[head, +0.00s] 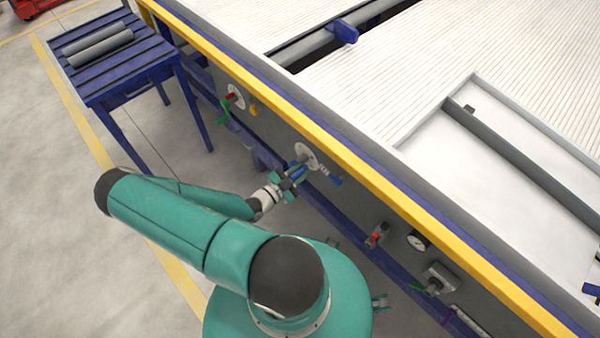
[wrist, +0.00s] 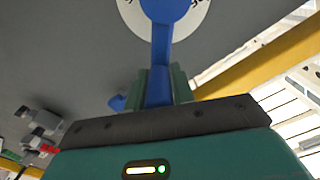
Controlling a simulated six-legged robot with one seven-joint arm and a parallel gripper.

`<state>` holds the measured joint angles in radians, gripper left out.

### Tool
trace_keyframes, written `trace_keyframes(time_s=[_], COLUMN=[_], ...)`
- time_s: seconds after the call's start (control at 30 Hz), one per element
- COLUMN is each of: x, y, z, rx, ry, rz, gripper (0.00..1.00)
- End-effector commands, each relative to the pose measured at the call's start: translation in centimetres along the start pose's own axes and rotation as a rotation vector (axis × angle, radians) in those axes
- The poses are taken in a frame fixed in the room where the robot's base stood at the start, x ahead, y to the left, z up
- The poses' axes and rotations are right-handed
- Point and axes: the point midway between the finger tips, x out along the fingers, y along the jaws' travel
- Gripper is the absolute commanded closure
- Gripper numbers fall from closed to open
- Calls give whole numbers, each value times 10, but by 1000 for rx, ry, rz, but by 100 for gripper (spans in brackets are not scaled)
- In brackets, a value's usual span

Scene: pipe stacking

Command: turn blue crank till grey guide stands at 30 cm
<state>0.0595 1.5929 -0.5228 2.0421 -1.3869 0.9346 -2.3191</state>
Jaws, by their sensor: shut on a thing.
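The blue crank (head: 299,172) sits on a white round dial (head: 306,153) on the side panel of the machine. My gripper (head: 292,180) is shut on the crank's handle. In the wrist view the blue crank arm (wrist: 162,45) runs down from its hub, and its lower end lies between my green fingers (wrist: 160,88). Marks on the dial (wrist: 200,12) are cut off and unreadable. A long grey bar (head: 530,168) crosses the white bed at right; I cannot tell whether it is the grey guide. No 30 cm mark is readable.
Other controls line the panel: a red-and-green one (head: 232,97), a red knob (head: 377,236), a gauge (head: 418,241) and a grey box (head: 438,278). A yellow rail (head: 350,172) runs above. A blue table (head: 120,70) holds two grey pipes (head: 97,44). Floor at lower left is clear.

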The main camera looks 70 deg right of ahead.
Motion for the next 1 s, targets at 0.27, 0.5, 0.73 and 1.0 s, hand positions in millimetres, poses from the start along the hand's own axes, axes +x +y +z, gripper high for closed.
trace_keyframes(time_s=[0.27, 0.5, 0.73, 1.0], x=[-2, -2, -2, -2], y=[-1, -1, 0, 0], z=[2, 1, 0, -1], rx=[-46, -47, -46, -46], ry=[-14, -13, -10, -6], rz=[-2, -4, -3, -1], gripper=[100, 100, 57, 57])
